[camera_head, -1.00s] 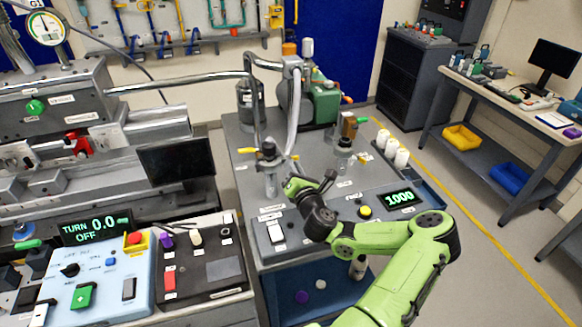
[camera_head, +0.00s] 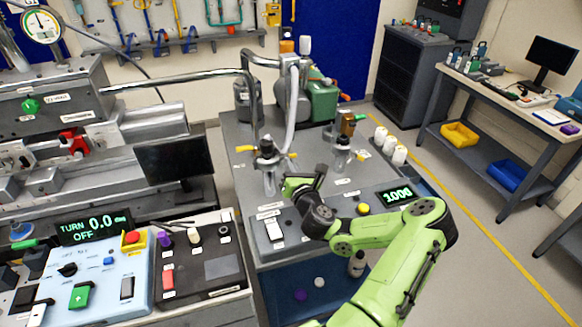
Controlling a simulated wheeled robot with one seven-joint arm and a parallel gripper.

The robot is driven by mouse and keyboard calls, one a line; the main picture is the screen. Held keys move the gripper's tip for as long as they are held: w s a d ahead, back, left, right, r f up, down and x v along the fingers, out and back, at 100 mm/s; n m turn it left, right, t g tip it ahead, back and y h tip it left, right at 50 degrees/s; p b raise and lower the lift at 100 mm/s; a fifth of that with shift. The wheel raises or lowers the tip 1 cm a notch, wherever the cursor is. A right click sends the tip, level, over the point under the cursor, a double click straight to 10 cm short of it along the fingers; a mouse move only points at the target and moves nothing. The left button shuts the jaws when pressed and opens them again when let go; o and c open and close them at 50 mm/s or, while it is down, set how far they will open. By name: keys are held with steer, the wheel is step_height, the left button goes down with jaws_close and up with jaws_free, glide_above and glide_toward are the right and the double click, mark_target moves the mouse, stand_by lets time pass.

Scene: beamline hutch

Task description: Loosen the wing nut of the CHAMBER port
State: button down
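Two upright glass-like ports with dark tops stand on the grey cart. The left port (camera_head: 267,172) has a yellow lever (camera_head: 244,148) at its left side, and the steel pipe comes down to its top. The labels are too small to read, so I cannot tell which is CHAMBER, and I cannot make out a wing nut clearly. My gripper (camera_head: 312,180) is low over the cart, just right of the left port and apart from the right one. Its fingers are too small to judge.
A green pump (camera_head: 322,102) and a steel pipe (camera_head: 180,82) are behind the ports. White bottles (camera_head: 390,147) stand at the right edge.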

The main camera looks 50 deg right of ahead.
steer(key=shift+n, duration=1.2)
steer(key=c, duration=1.6)
jaws_free()
